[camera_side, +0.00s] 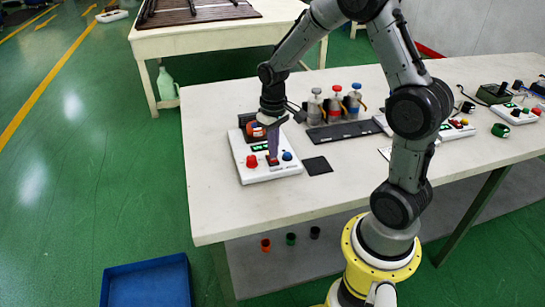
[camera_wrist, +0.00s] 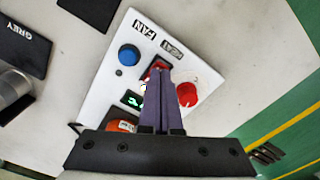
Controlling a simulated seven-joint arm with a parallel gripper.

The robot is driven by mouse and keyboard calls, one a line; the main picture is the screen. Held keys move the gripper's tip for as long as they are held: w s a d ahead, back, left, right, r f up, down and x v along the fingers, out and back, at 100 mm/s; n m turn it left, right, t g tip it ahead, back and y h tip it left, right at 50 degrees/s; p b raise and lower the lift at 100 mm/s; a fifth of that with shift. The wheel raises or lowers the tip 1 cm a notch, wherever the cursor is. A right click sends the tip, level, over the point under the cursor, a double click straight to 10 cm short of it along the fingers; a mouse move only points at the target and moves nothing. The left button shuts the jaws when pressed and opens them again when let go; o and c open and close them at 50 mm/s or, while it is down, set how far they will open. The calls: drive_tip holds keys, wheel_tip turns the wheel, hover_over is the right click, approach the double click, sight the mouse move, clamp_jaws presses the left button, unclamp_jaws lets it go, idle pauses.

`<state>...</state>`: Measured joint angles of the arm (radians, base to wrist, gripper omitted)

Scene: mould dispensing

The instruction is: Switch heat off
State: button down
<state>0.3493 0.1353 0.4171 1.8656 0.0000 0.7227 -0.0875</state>
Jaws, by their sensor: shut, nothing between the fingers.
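A white control box (camera_side: 270,175) stands near the left end of the table. In the wrist view, the box (camera_wrist: 97,93) has the labels FAN (camera_wrist: 145,30) and HEAT (camera_wrist: 173,49). A red switch (camera_wrist: 157,66) near the HEAT label is partly hidden behind the fingertips. A blue knob (camera_wrist: 129,55) and a larger red knob (camera_wrist: 187,94) sit on either side. A lit green display (camera_wrist: 133,99) is partly covered by the fingers. My gripper (camera_side: 273,156) is shut and empty, pointing down at the switch; contact and the switch's position cannot be told.
An orange-red item in a dark holder (camera_side: 257,130) is behind the box. Several capped bottles (camera_side: 335,105) stand behind a dark strip (camera_side: 345,131). A black mat (camera_side: 317,165) lies right of the box. Other control boxes (camera_side: 457,129) are on the right. The front left tabletop is clear.

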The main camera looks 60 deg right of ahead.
drive_tip(key=shift+f, duration=0.6)
idle(0.3)
drive_tip(key=shift+r, duration=3.5)
drive_tip(key=s+a+r+n+t, duration=0.2)
drive_tip(key=s+a+r+t, duration=0.25)
drive_tip(key=a+r, duration=0.55)
drive_tip(key=s+a+n+t, duration=0.1)
drive_tip(key=s+a, duration=0.1)
drive_tip(key=s, duration=1.1)
drive_tip(key=shift+a+r, duration=0.15)
drive_tip(key=shift+r, duration=0.2)
